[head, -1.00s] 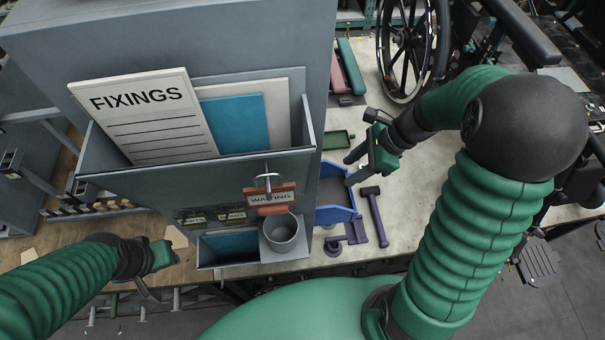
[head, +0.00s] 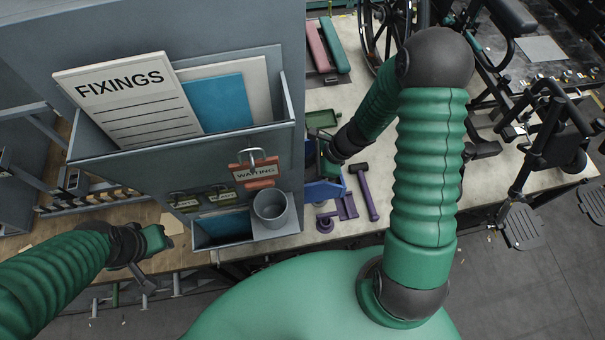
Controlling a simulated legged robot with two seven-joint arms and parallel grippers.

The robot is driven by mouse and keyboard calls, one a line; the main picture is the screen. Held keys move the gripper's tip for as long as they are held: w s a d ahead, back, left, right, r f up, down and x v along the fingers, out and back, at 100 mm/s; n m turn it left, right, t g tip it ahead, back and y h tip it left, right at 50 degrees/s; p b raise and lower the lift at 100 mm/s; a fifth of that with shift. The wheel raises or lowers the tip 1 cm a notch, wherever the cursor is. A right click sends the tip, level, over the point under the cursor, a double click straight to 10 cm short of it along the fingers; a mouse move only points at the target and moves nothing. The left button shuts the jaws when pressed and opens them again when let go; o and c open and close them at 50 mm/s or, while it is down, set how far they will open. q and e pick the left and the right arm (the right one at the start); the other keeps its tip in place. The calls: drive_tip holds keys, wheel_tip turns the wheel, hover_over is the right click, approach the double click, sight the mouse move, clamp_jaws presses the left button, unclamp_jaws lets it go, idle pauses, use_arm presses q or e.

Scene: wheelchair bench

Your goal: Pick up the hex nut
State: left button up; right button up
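I cannot make out a hex nut anywhere in the head view. A blue open bin (head: 322,196) stands on the bench just right of the grey cabinet. My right gripper (head: 326,172) reaches down at this bin beside the cabinet edge. Its fingers are hidden by the cabinet edge and the hand, so I cannot see whether it holds anything. My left gripper (head: 148,262) hangs at the left, over the front edge of the wooden bench, away from the bin. Its fingers are too unclear to judge.
The grey cabinet (head: 270,163) holds a FIXINGS card (head: 125,98), hanging tags and a grey cup (head: 270,208). A purple hammer (head: 366,192) and small purple parts (head: 325,222) lie near the bin. A green tray (head: 322,118) lies behind. Wheelchair parts stand at the right.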

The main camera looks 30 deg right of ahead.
drive_tip(key=shift+a+f, duration=0.1)
drive_tip(key=shift+w+f, duration=0.1)
drive_tip(key=shift+w, duration=0.05)
drive_tip(key=c, duration=0.6)
clamp_jaws()
